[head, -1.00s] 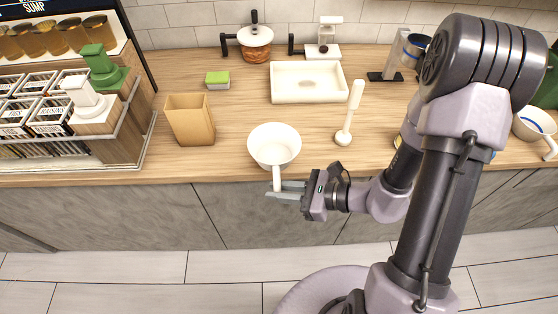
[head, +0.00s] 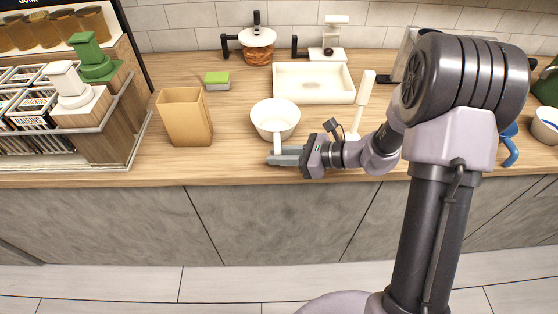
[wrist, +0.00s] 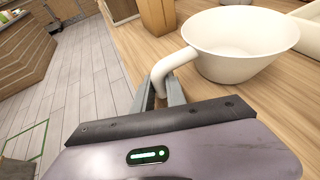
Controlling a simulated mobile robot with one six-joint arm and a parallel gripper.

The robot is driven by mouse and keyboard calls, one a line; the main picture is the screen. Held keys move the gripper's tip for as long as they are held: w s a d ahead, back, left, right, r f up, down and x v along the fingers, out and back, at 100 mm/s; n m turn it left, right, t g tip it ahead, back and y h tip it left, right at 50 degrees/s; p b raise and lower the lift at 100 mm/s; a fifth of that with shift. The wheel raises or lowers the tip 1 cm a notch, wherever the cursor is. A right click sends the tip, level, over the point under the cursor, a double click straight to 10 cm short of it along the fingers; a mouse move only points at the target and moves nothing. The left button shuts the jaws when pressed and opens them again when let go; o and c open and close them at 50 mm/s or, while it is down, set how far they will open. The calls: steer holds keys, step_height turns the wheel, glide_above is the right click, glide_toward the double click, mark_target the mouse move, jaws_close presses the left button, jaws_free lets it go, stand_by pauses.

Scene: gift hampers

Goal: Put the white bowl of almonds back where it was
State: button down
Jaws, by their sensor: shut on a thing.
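A white bowl (head: 275,115) with a side handle is in the middle of the head view, over the front of the wooden counter. Its inside looks plain white, and I see no almonds in it. My gripper (head: 276,158) is shut on the bowl's handle, in front of the bowl. In the wrist view the handle (wrist: 170,68) runs down between the two fingers (wrist: 160,95), and the bowl (wrist: 240,40) is upright. I cannot tell whether its base touches the counter. A second white bowl (head: 546,122) with blue on it is partly cut off at the right edge.
A tan box (head: 185,118) stands left of the bowl. A white tray (head: 313,98) lies behind it. A white upright tool (head: 364,100) stands to the right, close to my arm. Bare counter lies between box and bowl.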

steer(key=shift+f, duration=0.35)
steer(key=c, duration=1.4)
jaws_free()
steer(key=shift+o, duration=0.2)
